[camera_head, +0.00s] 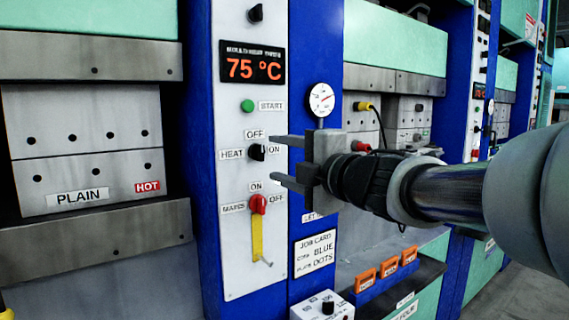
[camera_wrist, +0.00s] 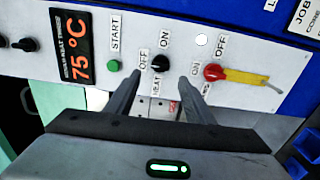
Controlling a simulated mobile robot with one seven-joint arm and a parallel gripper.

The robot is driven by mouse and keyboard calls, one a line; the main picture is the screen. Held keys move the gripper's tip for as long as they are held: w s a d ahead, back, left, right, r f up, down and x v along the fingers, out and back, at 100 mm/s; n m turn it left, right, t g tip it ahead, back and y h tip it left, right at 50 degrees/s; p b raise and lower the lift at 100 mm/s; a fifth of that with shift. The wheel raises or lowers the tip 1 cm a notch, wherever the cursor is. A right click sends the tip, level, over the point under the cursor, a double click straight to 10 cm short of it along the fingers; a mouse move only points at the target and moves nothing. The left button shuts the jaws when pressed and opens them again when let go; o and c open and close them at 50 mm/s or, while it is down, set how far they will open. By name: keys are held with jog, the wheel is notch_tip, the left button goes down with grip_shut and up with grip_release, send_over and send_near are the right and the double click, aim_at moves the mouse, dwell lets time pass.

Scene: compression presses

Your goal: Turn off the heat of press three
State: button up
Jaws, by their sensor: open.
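The heat knob (camera_head: 256,152) is small and black, on the white control panel (camera_head: 240,285) under the orange 75 °C display (camera_head: 252,66). OFF is printed above it and ON to its right. I cannot tell for sure which mark it points at. My gripper (camera_head: 275,159) is open and empty, with its two fingers reaching toward the panel around the knob's height. In the wrist view the heat knob (camera_wrist: 160,63) sits just beyond and between the fingertips (camera_wrist: 160,78), apparently not gripped. The display title, partly readable, ends in THREE.
Below the knob is the red mains switch (camera_head: 258,204) with a yellow handle. A green START button (camera_head: 247,106) and another black knob (camera_head: 255,13) are above. A gauge (camera_head: 321,99) stands close to my gripper. A control box (camera_head: 322,306) is below.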

jog(key=p+v, duration=0.1)
jog(key=v, duration=1)
jog(key=shift+d+p, duration=0.2)
jog(key=shift+p, duration=0.15)
jog(key=d+f+m+h, duration=0.3)
jog(key=d+m+h, duration=0.3)
jog(key=m, duration=0.3)
jog(key=d+f+m+h, duration=0.4)
jog(key=d+m+h, duration=0.2)
jog(key=d+m, duration=0.15)
jog(key=s+a+f+m+g+y, duration=0.1)
jog(key=s+a+f+m+g, duration=0.3)
jog(key=s+f, duration=0.4)
jog(key=s+a+f+m+g+y, duration=0.1)
jog(key=s+a+f+m+g, duration=0.1)
jog(key=s+f+m+g, duration=0.45)
notch_tip(320, 180, up, 19)
jog(key=s+n+t+p, duration=0.1)
jog(key=s+n+p, duration=0.1)
jog(key=p, duration=1.9)
jog(key=shift+a+f, duration=0.25)
